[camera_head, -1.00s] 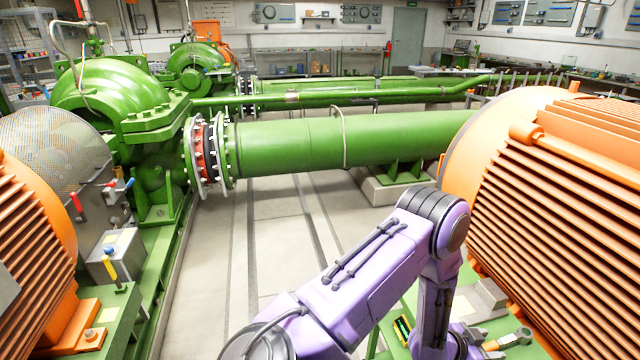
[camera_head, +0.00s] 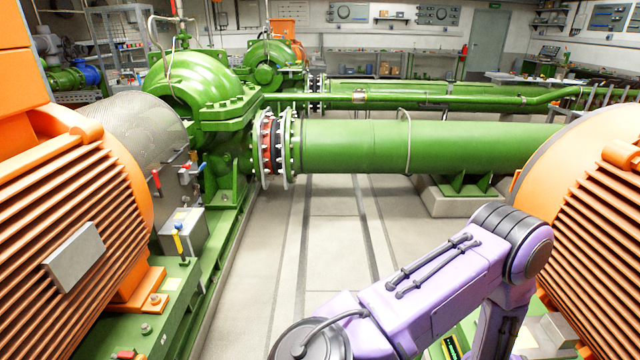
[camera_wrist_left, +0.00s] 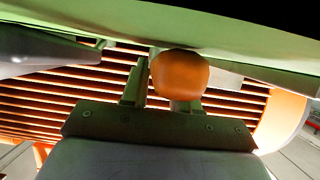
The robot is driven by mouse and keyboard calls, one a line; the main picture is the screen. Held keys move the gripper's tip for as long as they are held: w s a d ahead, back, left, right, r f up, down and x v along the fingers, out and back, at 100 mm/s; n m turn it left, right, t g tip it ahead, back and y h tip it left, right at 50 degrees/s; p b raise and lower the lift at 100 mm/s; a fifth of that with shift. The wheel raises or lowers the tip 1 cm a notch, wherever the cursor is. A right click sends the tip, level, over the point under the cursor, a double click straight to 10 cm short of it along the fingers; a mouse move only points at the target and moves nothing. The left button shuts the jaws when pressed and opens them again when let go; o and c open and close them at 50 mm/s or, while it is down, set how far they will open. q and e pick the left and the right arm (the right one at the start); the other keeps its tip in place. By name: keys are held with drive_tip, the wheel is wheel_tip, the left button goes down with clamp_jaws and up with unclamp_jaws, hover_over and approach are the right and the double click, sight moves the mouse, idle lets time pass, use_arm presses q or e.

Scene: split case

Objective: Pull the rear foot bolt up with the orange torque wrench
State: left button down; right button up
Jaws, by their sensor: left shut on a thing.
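In the left wrist view, my left gripper (camera_wrist_left: 162,85) is shut on a rounded orange piece (camera_wrist_left: 181,78), which looks like the end of the torque wrench's handle. The rest of the wrench is hidden or cannot be made out. Orange motor fins (camera_wrist_left: 60,105) lie behind the gripper. A purple arm of mine (camera_head: 430,290) crosses the lower middle of the head view and bends down at the right. Its gripper is below the frame. A foot bolt (camera_head: 155,299) shows on the left motor's orange foot. No bolt can be made out near my gripper. My right gripper is not in view.
A large finned orange motor (camera_head: 75,220) stands at left, another (camera_head: 590,220) at right beside my arm. A green pipe (camera_head: 350,146) runs across behind. A grey box (camera_head: 183,232) stands on the left green base. The floor (camera_head: 330,235) between is clear.

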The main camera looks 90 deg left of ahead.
use_arm(q)
wheel_tip(320, 180, up, 6)
drive_tip(key=p, duration=0.5)
drive_tip(key=shift+r, duration=0.1)
drive_tip(key=shift+d, duration=0.1)
